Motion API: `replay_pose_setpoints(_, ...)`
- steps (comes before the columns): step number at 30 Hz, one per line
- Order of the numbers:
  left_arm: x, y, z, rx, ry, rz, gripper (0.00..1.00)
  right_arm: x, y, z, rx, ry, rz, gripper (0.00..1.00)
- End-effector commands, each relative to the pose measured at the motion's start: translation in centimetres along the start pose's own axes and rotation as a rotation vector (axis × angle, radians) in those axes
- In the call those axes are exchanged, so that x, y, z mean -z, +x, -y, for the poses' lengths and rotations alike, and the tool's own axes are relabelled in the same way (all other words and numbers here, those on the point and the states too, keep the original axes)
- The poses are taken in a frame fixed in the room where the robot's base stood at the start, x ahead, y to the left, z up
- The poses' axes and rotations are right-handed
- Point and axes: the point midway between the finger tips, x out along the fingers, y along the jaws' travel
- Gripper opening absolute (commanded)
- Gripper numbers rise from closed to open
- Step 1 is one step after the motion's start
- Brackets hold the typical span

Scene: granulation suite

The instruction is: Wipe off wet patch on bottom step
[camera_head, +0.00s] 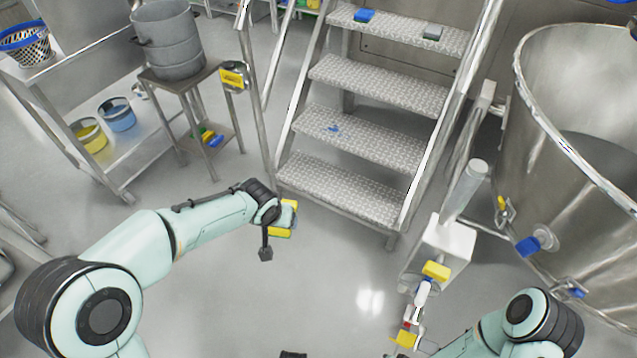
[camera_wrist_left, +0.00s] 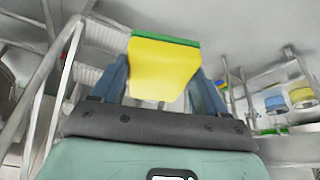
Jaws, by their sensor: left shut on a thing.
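My left gripper (camera_head: 278,216) is shut on a yellow sponge (camera_head: 290,206) with a green layer, to the left of and slightly below the bottom step's left end. In the left wrist view the sponge (camera_wrist_left: 162,70) sits between the two blue fingers. The bottom step (camera_head: 340,190) is grey patterned metal, and I cannot make out a wet patch on it. A small blue mark (camera_head: 333,128) lies on the step above.
A blue item (camera_head: 364,15) and a grey block (camera_head: 432,33) lie on the top step. Stair rails flank the steps. A stand with a steel pot (camera_head: 172,45) is at left, and a large steel vessel (camera_head: 560,100) at right. The floor before the stairs is clear.

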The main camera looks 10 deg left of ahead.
Motion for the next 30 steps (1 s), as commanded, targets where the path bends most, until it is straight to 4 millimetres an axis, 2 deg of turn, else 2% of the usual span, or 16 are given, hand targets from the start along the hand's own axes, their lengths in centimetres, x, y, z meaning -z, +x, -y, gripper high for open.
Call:
replay_pose_setpoints(11,-0.2,-0.2,-0.2,-0.002,0.001,0.000,0.49,-0.1,0.0,0.0,0.000,0.000,0.002,0.43)
replay_pose_setpoints(30,-5.1,-5.2,-2.9,-0.002,0.001,0.000,0.49,-0.1,0.4,-0.1,-0.001,0.000,0.004,0.43)
